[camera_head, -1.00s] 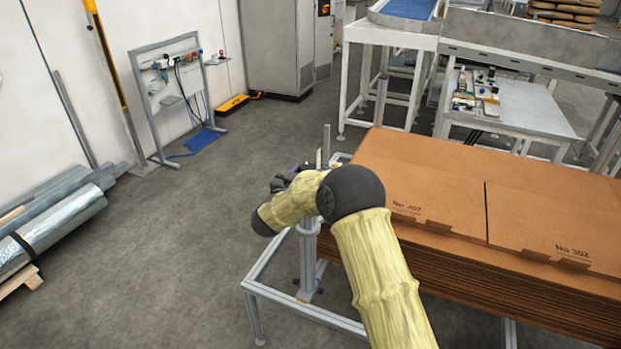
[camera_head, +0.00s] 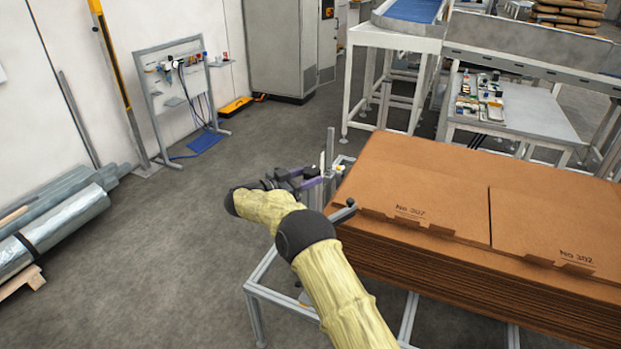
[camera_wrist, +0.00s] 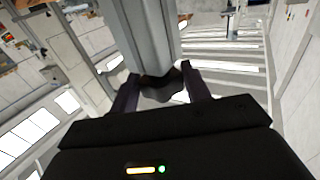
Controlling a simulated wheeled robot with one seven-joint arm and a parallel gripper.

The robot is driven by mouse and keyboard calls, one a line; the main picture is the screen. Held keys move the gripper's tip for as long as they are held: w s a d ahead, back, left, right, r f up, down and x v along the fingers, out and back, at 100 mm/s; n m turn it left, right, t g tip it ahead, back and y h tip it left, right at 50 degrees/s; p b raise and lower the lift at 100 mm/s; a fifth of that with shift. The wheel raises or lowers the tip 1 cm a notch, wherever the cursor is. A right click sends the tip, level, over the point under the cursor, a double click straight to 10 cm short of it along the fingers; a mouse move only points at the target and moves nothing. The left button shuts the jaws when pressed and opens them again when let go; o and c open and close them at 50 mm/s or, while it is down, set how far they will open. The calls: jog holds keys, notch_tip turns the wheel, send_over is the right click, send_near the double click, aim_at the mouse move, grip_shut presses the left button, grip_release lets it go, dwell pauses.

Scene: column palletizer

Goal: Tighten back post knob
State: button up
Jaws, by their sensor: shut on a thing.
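The back post (camera_head: 330,147) is an upright grey metal profile at the left end of the cardboard stack. Its dark knob (camera_wrist: 160,85) sits on the post's face in the wrist view, where the post (camera_wrist: 142,38) fills the top middle. My gripper (camera_head: 318,180) is beside the post, with purple-grey fingers. In the wrist view my gripper (camera_wrist: 162,88) has one finger on each side of the knob and is shut on it. The knob is hidden behind the fingers in the head view. How tight the knob is cannot be seen.
Flat brown cardboard (camera_head: 440,205) is stacked close to the right of my gripper. Another dark knob or clamp (camera_head: 343,211) shows at the stack's near left corner, close to my arm. The grey frame (camera_head: 285,305) runs below. Open floor (camera_head: 150,255) lies to the left.

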jog(key=shift+d+f+g+h, duration=0.15)
jog(key=shift+d+g+h, duration=0.1)
jog(key=shift+g+h, duration=0.05)
jog(key=shift+a, duration=0.1)
jog(key=o, duration=1)
jog(key=shift+w+d+m, duration=0.1)
jog(key=shift+d+m, duration=0.2)
jog(key=shift+d, duration=0.2)
jog(key=shift+c, duration=0.2)
jog(key=shift+d, duration=0.1)
jog(key=shift+s+a, duration=0.2)
jog(key=shift+a, duration=0.6)
jog(key=b+v, duration=0.3)
jog(key=v, duration=1.3)
jog(key=shift+s+a, duration=0.2)
jog(key=shift+s, duration=0.2)
